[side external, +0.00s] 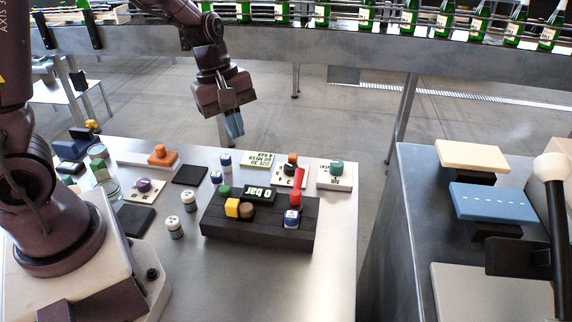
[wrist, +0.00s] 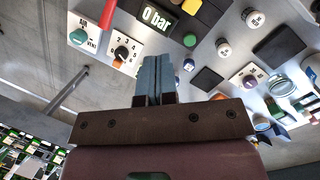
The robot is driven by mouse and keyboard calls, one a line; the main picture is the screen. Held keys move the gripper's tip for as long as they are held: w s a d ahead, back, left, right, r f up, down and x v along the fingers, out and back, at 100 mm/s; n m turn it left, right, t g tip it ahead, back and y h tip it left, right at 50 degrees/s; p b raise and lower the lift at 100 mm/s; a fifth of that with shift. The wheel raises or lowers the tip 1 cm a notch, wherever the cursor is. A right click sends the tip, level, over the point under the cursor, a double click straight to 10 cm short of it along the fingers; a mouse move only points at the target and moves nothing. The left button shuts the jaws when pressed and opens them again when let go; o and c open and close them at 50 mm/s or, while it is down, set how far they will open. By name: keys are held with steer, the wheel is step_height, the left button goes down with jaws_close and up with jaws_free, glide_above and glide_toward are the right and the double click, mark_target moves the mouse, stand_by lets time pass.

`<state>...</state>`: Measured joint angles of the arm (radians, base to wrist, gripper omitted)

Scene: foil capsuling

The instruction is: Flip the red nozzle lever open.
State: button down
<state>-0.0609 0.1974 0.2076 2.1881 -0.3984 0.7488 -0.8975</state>
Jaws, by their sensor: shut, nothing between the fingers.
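The red lever (side external: 299,180) stands slanted at the right end of the dark control block (side external: 262,238), behind a blue-and-white knob (side external: 292,217). In the wrist view the fingers (wrist: 155,72) are pressed together.
An orange knob (side external: 160,155), a black rotary dial (side external: 291,168) and a teal knob (side external: 336,167) sit on plates around the block. The table's front (side external: 270,290) is clear. Bottles line a conveyor (side external: 300,42) behind.

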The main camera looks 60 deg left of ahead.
mark_target(297, 189)
steer(key=shift+w+a+f+n+t, duration=0.3)
steer(key=shift+w+n, duration=0.45)
steer(key=shift+n, duration=1.1)
steer(key=shift+w+a+f+n+t, duration=0.25)
steer(key=shift+w+n, duration=0.55)
steer(key=shift+n, duration=1)
steer(key=shift+w+a+f+n+t, duration=0.2)
steer(key=shift+w+a+n, duration=0.4)
steer(key=shift+n, duration=1.25)
steer(key=shift+w+d+f, duration=0.1)
steer(key=shift+w+d, duration=0.05)
steer(key=w+d+f, duration=0.2)
steer(key=f, duration=0.3)
steer(key=w+d+f, duration=0.2)
steer(key=w+f, duration=0.1)
steer(key=f, duration=0.2)
steer(key=shift+d, duration=0.35)
steer(key=shift+w+f+m, duration=0.1)
steer(key=shift+m, duration=0.2)
steer(key=shift+w+m+g, duration=0.1)
steer(key=shift+m+g, duration=0.15)
steer(key=shift+m, duration=0.25)
